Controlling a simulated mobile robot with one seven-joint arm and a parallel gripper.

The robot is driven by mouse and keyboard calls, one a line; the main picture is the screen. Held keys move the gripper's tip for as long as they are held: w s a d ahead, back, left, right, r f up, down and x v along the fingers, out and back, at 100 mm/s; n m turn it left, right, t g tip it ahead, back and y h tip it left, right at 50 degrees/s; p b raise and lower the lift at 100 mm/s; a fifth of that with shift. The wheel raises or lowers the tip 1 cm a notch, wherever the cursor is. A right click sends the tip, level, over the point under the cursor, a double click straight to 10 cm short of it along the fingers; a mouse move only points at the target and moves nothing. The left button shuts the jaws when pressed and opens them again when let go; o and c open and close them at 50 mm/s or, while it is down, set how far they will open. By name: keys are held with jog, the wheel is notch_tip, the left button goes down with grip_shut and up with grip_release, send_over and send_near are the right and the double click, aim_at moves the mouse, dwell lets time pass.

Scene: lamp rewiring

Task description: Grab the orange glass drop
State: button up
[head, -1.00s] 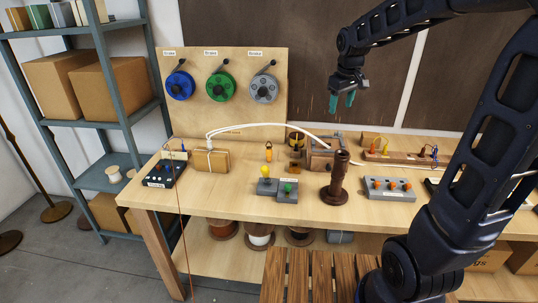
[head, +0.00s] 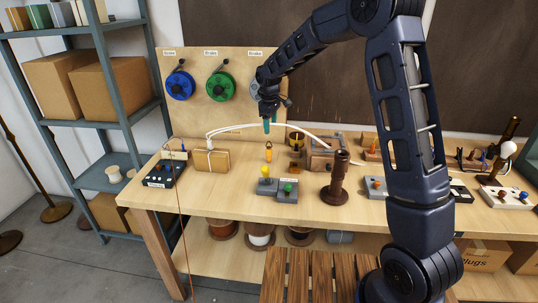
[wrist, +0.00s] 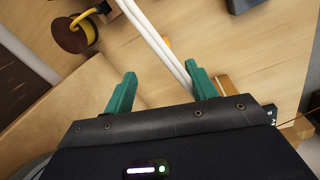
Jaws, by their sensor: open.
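The orange glass drop (head: 268,152) stands on the workbench behind the yellow-knobbed grey box. My gripper (head: 267,128) is above it in the head view, pointing down with teal fingers, with a gap between fingertips and drop. In the wrist view the gripper (wrist: 160,78) is open, with nothing between its fingers. A small orange piece (wrist: 167,41), probably the drop, shows beyond the fingertips, partly hidden by white cables.
The white cables (head: 285,125) arch over the bench close to my gripper. Grey boxes with yellow and green knobs (head: 288,190), a dark brown upright post (head: 338,180) and a wooden box (head: 322,158) stand nearby. A pegboard (head: 240,60) with spools rises behind.

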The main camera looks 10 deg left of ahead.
aim_at(270, 147)
jog(key=shift+w+a+f, duration=0.1)
jog(key=shift+w+f, duration=0.1)
jog(key=shift+f, duration=2.6)
jog(key=shift+w+a+f, duration=0.1)
jog(key=shift+w+f, duration=0.05)
jog(key=shift+f, duration=2.6)
jog(key=shift+c, duration=0.5)
jog(key=c, duration=1)
